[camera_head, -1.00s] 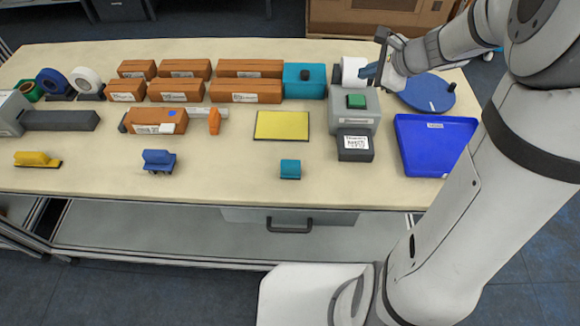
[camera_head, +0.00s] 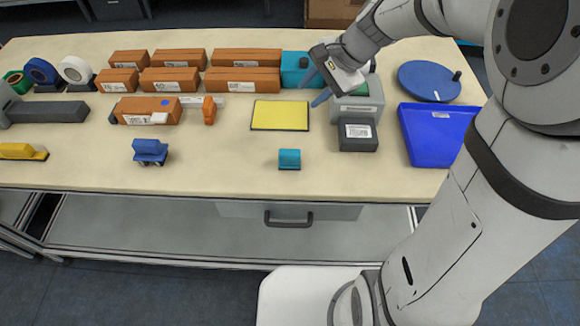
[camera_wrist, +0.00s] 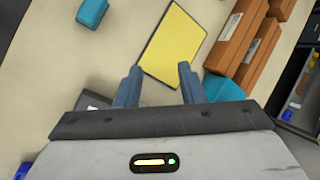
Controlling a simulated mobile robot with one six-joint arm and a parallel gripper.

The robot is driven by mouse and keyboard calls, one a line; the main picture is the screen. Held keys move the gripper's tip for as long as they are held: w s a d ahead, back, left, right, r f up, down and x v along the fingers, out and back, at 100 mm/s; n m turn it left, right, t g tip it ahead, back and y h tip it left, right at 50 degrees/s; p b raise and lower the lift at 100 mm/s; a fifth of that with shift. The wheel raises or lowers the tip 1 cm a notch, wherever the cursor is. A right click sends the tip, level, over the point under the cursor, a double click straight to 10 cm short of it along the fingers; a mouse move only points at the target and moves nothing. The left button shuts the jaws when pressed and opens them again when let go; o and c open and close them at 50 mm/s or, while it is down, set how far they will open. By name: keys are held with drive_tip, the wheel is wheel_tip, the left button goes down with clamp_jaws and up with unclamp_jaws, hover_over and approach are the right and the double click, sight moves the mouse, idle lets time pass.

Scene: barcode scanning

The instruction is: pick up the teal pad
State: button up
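The teal pad (camera_head: 289,159) is a small teal block near the front edge of the table, right of centre. It also shows at the upper left of the wrist view (camera_wrist: 92,12). My gripper (camera_head: 313,90) is above the back part of the table, near the grey printer, behind and above the pad and clearly apart from it. In the wrist view (camera_wrist: 158,70) its two blue fingers are spread with nothing between them. A larger teal box (camera_head: 294,68) stands at the back, partly hidden by my gripper.
A yellow mat (camera_head: 280,115) lies behind the pad. A grey printer (camera_head: 358,105) with a dark block (camera_head: 358,135) and a blue tray (camera_head: 437,135) are to the right. Brown boxes (camera_head: 245,80) line the back. A blue stamp-like object (camera_head: 150,151) stands to the left. The table around the pad is clear.

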sight(290, 152)
drive_tip(key=o, duration=0.6)
drive_tip(key=s+a+f+n+h+b, duration=0.1)
drive_tip(key=s+n, duration=0.1)
drive_tip(key=n, duration=0.1)
drive_tip(key=s+a+f+n+g+h+b, duration=0.1)
drive_tip(key=s+a+n+h+b, duration=0.1)
drive_tip(key=s, duration=0.1)
drive_tip(key=s+a+f+n+g+h+b, duration=0.1)
drive_tip(key=s+f+n+h+b, duration=0.1)
drive_tip(key=s+n, duration=0.1)
drive_tip(key=shift+s+a+n, duration=0.25)
drive_tip(key=shift+a+n, duration=0.05)
drive_tip(key=shift+a, duration=0.1)
drive_tip(key=shift+o, duration=0.6)
drive_tip(key=shift+s+n+h, duration=0.35)
drive_tip(key=shift+n+h, duration=0.15)
drive_tip(key=shift+n, duration=0.1)
drive_tip(key=shift+f+b, duration=0.7)
drive_tip(key=shift+f, duration=3.05)
